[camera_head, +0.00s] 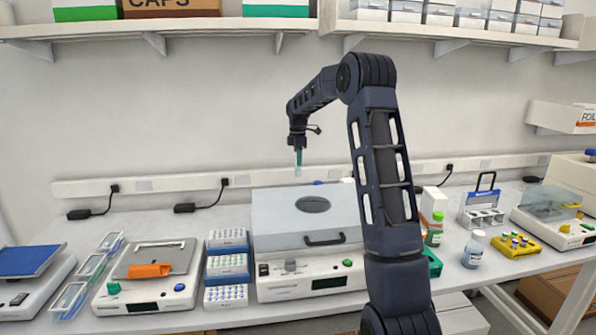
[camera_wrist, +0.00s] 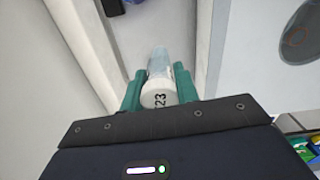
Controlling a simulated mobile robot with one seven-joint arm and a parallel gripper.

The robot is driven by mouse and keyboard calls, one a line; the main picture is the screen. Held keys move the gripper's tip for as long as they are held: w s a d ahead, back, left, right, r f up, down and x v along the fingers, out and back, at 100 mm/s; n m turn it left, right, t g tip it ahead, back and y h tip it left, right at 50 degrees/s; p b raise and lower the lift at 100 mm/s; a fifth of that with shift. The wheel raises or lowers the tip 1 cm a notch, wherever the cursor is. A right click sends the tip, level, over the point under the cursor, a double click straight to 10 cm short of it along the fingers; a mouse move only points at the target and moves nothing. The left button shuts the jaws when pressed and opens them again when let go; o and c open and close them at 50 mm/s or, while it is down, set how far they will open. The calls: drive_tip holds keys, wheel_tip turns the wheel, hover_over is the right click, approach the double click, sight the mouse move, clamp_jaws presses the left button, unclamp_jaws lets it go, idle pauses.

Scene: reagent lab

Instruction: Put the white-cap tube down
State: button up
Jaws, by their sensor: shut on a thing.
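The white-cap tube (camera_wrist: 158,94) is between the green fingers of my gripper (camera_wrist: 158,88) in the wrist view. Its white cap is marked "23" and its clear body points away from the camera. In the head view my gripper (camera_head: 299,156) hangs in the air above the lidded grey machine, near the wall, with the pale tube (camera_head: 298,171) below the fingers. The tube touches nothing but the fingers as far as I can see.
Below is the grey machine (camera_head: 275,213) with a round window and handle. Stacked blue-white tube racks (camera_head: 228,277) stand left of it. A shelf (camera_head: 200,28) runs above.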

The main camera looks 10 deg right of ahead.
drive_tip(key=shift+r, duration=0.6)
drive_tip(key=shift+w+a+r, duration=0.1)
drive_tip(key=shift+w+a, duration=0.05)
drive_tip(key=shift+a, duration=0.2)
drive_tip(key=w+a+n, duration=0.1)
drive_tip(key=w+a, duration=0.2)
drive_tip(key=a, duration=2.3)
drive_tip(key=s+a+n, duration=0.1)
drive_tip(key=s+a, duration=0.3)
drive_tip(key=a, duration=0.9)
drive_tip(key=s+a, duration=0.3)
drive_tip(key=a, duration=0.9)
wheel_tip(320, 180, down, 20)
drive_tip(key=shift+s+r, duration=0.1)
drive_tip(key=o, duration=0.9)
